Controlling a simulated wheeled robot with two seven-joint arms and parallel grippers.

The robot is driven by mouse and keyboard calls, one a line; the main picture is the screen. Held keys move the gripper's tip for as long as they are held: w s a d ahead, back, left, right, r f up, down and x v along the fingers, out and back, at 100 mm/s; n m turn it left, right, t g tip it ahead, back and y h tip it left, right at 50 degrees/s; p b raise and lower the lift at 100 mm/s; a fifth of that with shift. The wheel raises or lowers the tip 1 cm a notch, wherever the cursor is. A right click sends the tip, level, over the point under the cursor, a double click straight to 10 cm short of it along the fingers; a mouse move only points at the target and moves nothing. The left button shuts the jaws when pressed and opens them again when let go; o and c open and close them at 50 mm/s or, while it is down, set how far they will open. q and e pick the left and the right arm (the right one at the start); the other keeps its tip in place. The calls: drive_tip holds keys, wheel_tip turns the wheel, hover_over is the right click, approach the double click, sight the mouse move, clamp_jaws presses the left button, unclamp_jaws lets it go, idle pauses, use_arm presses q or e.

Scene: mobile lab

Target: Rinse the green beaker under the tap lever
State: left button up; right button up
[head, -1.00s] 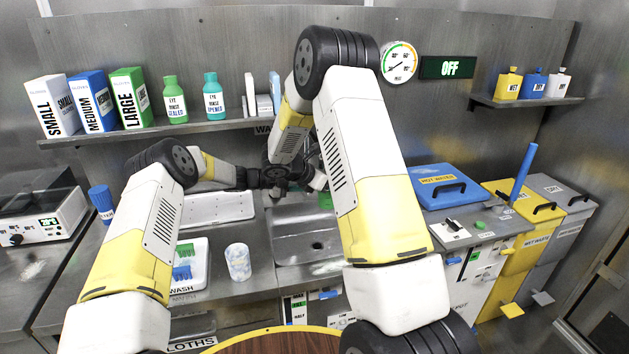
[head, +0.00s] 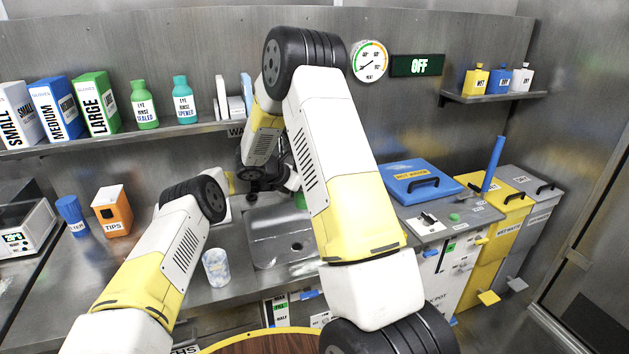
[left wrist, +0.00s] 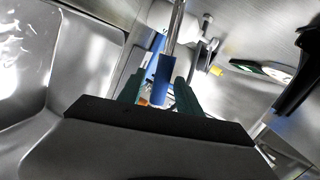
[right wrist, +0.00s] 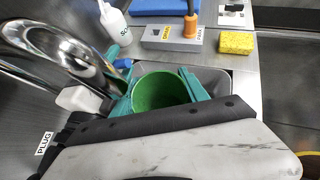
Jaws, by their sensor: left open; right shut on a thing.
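The green beaker (right wrist: 160,92) is upright between the teal fingers of my right gripper (right wrist: 155,84), which is shut on it. Its open mouth faces the camera. The curved chrome tap (right wrist: 62,48) is close by on the left; I cannot tell whether its outlet is right above the mouth. In the head view a sliver of the beaker (head: 299,200) shows over the sink. My left gripper (left wrist: 160,88) is open, its green fingers on either side of a blue piece on a metal rod, apparently the tap lever (left wrist: 162,78). I cannot tell whether they touch it. My arms hide both grippers in the head view.
The steel sink (head: 265,240) lies below. A patterned cup (head: 216,267) stands on the counter to its left. In the right wrist view, a white bottle (right wrist: 114,24), a grey block (right wrist: 172,40) and a yellow sponge (right wrist: 236,42) stand behind the beaker.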

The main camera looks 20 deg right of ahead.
use_arm(q)
clamp_jaws()
idle(1.5)
